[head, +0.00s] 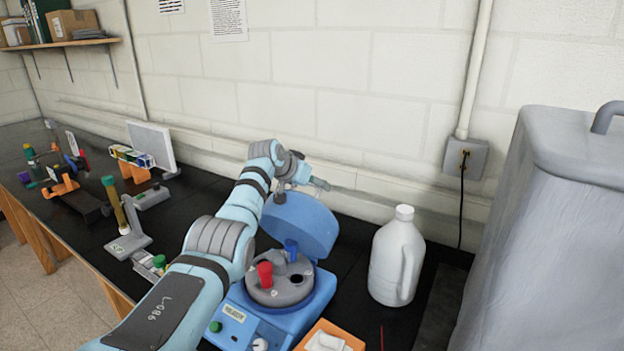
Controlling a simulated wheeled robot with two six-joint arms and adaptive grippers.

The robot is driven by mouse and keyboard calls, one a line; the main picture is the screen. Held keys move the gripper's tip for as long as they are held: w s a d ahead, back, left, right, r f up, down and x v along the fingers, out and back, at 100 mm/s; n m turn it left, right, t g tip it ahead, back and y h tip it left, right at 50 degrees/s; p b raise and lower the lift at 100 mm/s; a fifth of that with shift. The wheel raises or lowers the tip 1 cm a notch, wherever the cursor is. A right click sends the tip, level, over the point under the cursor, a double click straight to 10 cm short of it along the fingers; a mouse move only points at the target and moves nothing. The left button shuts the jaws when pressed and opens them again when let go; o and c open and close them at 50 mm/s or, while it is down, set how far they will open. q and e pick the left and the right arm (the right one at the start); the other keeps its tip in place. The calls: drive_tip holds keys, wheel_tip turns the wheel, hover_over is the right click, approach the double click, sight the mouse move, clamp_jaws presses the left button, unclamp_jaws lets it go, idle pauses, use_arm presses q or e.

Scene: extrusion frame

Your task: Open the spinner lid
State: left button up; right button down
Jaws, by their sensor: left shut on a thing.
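The spinner (237,322) is a blue benchtop machine on the black bench, with a grey round rotor (283,291) in its bowl. A red tube (265,274) and a blue tube (291,250) stand in the rotor. The blue spinner lid (300,224) is raised and tilted back behind the bowl, leaving the rotor uncovered. My left gripper (284,187) is at the lid's upper left edge, shut on the lid; the exact contact is small and partly hidden by my arm. My right gripper is not in view.
A white jug (397,257) stands right of the spinner. A large grey container (555,230) fills the far right. Racks and a stand with a tube (115,205) occupy the left bench. The wall is close behind the lid.

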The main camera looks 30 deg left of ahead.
use_arm(q)
drive_tip(key=shift+s+d+f, duration=0.15)
drive_tip(key=shift+f, duration=0.35)
drive_tip(key=o, duration=1.4)
drive_tip(key=shift+o, duration=0.2)
drive_tip(key=shift+w, duration=0.45)
drive_tip(key=shift+s+r, duration=0.2)
drive_tip(key=shift+r, duration=0.05)
drive_tip(key=v, duration=1.1)
drive_tip(key=shift+s+r, duration=0.1)
drive_tip(key=shift+s, duration=0.15)
drive_tip(key=shift+w, duration=0.15)
